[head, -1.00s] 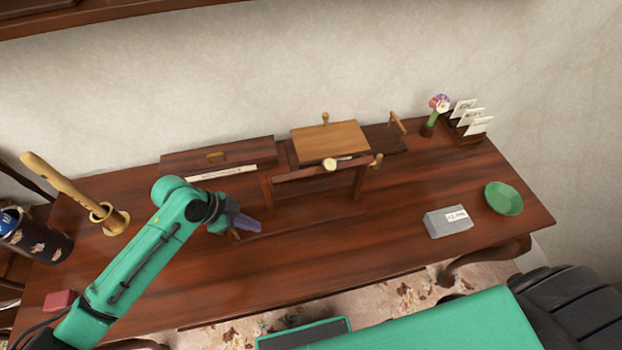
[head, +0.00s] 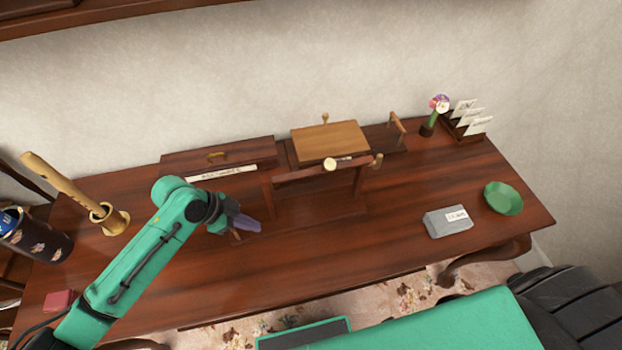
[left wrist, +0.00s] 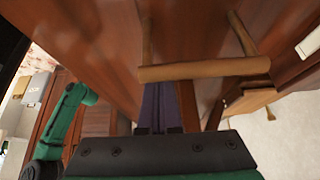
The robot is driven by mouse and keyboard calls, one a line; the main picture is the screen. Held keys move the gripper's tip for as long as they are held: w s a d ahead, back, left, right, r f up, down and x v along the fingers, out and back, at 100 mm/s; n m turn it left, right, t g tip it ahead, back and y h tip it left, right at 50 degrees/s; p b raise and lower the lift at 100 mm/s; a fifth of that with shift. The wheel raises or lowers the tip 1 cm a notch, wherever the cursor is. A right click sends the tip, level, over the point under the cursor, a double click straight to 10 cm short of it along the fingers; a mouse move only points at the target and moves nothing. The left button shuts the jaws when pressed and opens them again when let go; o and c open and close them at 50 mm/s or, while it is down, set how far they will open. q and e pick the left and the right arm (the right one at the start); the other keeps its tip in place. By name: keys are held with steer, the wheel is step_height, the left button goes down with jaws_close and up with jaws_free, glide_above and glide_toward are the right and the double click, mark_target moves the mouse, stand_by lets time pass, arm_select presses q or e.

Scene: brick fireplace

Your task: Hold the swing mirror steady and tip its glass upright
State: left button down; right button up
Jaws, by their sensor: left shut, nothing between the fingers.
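A dark wooden frame with two posts and a top crossbar (head: 300,175) stands on the desk; I take it to be the swing mirror. A pale round knob (head: 330,164) sits on its bar, and a lighter wooden piece is at the right end. I cannot make out the glass clearly. My left gripper (head: 243,222) is shut and empty, low over the desk to the left of the frame. In the left wrist view its fingers (left wrist: 165,105) point toward a wooden bar (left wrist: 200,69), which crosses just beyond them; I cannot tell whether they touch. My right gripper is not in view.
Behind stand a labelled drawer box (head: 215,155) and a light wooden board (head: 330,142). A grey box (head: 447,222), green bowl (head: 502,198), flower vase (head: 428,128) and card rack (head: 465,128) are at right. A brass holder (head: 112,222) stands left. The desk front is mostly clear.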

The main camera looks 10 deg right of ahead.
arm_select(q)
steer(key=shift+f+b, duration=0.6)
steer(key=shift+f, duration=0.4)
steer(key=shift+s+f, duration=0.2)
steer(key=shift+f, duration=0.05)
stand_by(1.5)
